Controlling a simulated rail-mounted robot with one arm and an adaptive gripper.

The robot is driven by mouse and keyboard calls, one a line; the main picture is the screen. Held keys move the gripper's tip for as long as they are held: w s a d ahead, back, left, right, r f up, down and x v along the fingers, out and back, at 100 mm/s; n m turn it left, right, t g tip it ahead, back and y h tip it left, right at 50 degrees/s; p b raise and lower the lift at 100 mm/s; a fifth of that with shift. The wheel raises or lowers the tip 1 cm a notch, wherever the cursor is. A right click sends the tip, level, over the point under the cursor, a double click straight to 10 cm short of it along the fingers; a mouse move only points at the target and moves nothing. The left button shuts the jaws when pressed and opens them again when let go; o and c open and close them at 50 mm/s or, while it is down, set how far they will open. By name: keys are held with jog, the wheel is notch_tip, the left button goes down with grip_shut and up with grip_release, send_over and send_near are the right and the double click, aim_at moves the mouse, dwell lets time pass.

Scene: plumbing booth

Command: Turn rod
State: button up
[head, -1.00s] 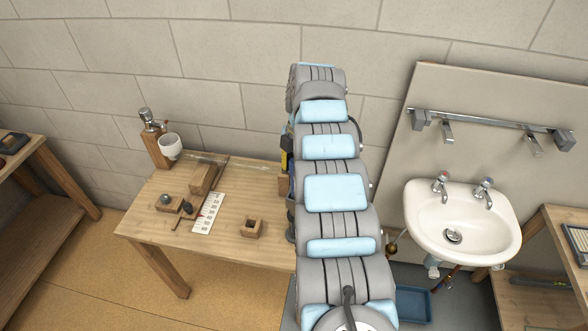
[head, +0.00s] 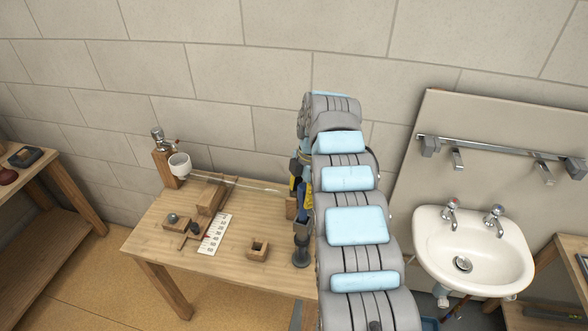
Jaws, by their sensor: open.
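A thin clear rod (head: 247,186) runs sideways above the back of the wooden table (head: 150,240). Its left part passes over a wooden block (head: 211,196). Its right part goes towards another small wooden block (head: 291,208) beside my arm. My large grey and light-blue arm stands in front of the right end of the table and covers what is behind it. I cannot make out my gripper's fingers, nor whether they are near the rod.
A dark upright burner-like thing (head: 301,250) stands close left of my arm. A sink (head: 473,248) is at the right.

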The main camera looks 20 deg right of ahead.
aim_at(302, 184)
jog(key=m+p, duration=0.2)
jog(key=p, duration=0.1)
jog(key=shift+r+m, duration=0.35)
jog(key=shift+m, duration=0.05)
jog(key=m+t+p, duration=0.1)
jog(key=m+p, duration=0.3)
jog(key=p, duration=0.4)
jog(key=shift+p, duration=0.3)
jog(key=m+p, duration=0.3)
jog(key=shift+w+t, duration=0.2)
jog(key=shift+t, duration=0.1)
jog(key=shift+f+m+h+p, duration=0.2)
jog(key=shift+m+h+p, duration=0.1)
jog(key=shift+m+p, duration=0.9)
jog(key=shift+m, duration=0.7)
jog(key=shift+d+r+p, duration=0.1)
jog(key=shift+r+p, duration=0.35)
jog(key=shift+r, duration=1.9)
jog(key=shift+w+a+r+b, duration=0.4)
jog(key=shift+w+r+b, duration=0.2)
jog(key=shift+w, duration=0.1)
jog(key=shift+w+a+r+b, duration=0.45)
jog(key=shift+w+r, duration=0.1)
jog(key=shift+w, duration=0.1)
jog(key=shift+r+m, duration=0.15)
jog(key=shift+m, duration=0.15)
